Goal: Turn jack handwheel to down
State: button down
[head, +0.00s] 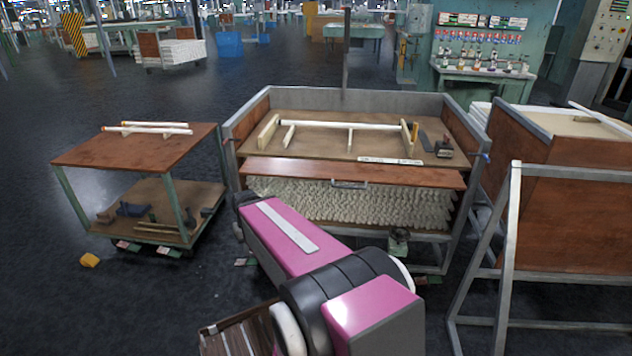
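A small green-grey fitting (398,243) sits low at the front of the wooden-sided cart (342,97), just right of my arm. It may be the jack, but I cannot make out a handwheel on it or which way it is turned. My pink and black arm reaches up from the bottom centre across the cart's lower left front. My gripper is not visible; the arm's far end is near the cart's front left corner.
The cart's top holds a glass tube (340,125) on wooden supports; a brown drawer front (350,173) is below. A two-level trolley (135,150) stands left. A metal-framed bin (580,190) crowds the right.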

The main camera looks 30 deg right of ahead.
aim_at(398, 234)
jog(key=z, duration=1.9)
jog(key=k+j+z, duration=0.15)
jog(key=j, duration=0.2)
jog(key=k+j+z, duration=0.35)
jog(key=j, duration=0.3)
